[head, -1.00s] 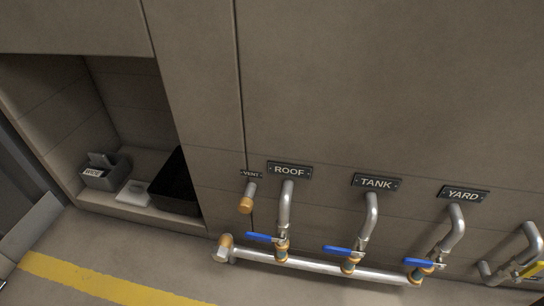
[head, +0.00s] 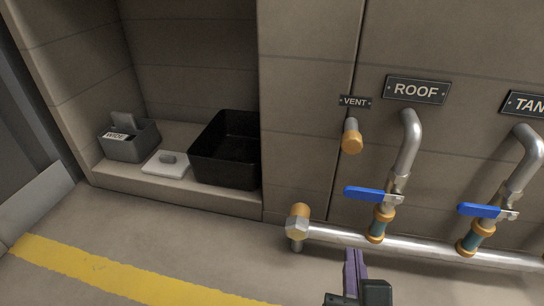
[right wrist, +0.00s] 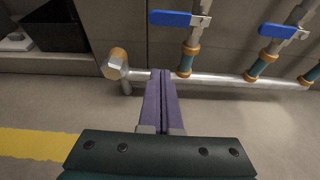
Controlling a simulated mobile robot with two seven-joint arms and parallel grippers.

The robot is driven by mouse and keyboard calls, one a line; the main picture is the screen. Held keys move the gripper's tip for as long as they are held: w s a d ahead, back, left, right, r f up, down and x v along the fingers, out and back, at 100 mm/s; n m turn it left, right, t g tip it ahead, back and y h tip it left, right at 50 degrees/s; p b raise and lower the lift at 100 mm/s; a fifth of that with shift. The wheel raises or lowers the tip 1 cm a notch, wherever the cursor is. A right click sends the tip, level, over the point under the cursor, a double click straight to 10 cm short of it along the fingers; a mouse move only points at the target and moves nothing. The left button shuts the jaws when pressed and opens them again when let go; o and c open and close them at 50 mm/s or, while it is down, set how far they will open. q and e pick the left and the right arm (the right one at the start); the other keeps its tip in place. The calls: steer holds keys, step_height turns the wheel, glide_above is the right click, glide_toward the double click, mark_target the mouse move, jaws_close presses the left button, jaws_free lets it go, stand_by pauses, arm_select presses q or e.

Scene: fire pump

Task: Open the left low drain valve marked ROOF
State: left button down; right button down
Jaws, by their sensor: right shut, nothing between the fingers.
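The ROOF sign (head: 416,89) is on the wall above a bent grey pipe. On that pipe is the ROOF valve with a blue lever handle (head: 364,194), lying across the pipe and pointing left. The lever also shows in the right wrist view (right wrist: 170,18). My right gripper (head: 354,256) is at the bottom of the head view, below and apart from the lever. Its purple fingers (right wrist: 161,76) are together with nothing between them, in front of the horizontal pipe. My left gripper is not in view.
The TANK valve's blue lever (head: 480,210) is to the right. A capped VENT stub (head: 352,138) and the horizontal pipe's orange-collared end (head: 298,216) are near the ROOF valve. A black bin (head: 226,160), grey box (head: 130,142) and white pad (head: 166,164) sit in the left alcove.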

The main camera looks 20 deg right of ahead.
mark_target(373, 195)
steer(key=b+x, duration=0.6)
steer(key=x, duration=0.3)
steer(key=r, duration=0.1)
steer(key=r+p, duration=0.1)
steer(key=r, duration=0.1)
steer(key=shift+w+d+r+p, duration=0.35)
steer(key=shift+p, duration=0.05)
steer(key=shift+w, duration=0.1)
